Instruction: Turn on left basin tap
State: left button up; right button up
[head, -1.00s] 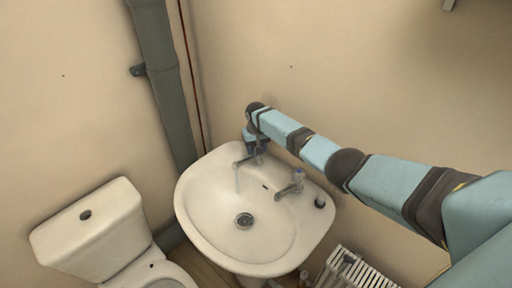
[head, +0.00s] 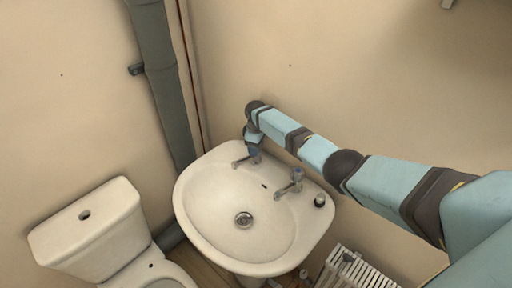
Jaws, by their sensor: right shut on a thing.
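The left basin tap (head: 245,160) stands on the back left rim of the white basin (head: 205,205), its spout over the bowl. Its blue-marked head (head: 254,152) is at the end of my right gripper (head: 252,146), which is shut on it; the fingertips are small and partly hidden. I see no water stream under the spout. The right basin tap (head: 290,186) stands apart on the rim to the right. My left gripper is not in view.
A dark plug or cap (head: 320,200) sits on the basin's right rim. A toilet (head: 95,225) stands at the left. A grey pipe (head: 163,80) runs down the wall behind. A white radiator (head: 350,270) is low at the right.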

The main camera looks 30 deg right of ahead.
jog(key=shift+w+r+n, duration=0.1)
jog(key=shift+n, duration=1.2)
jog(key=o, duration=0.9)
jog(key=shift+n, duration=0.3)
notch_tip(320, 180, up, 14)
jog(key=shift+f+b, duration=0.1)
jog(key=shift+b, duration=0.2)
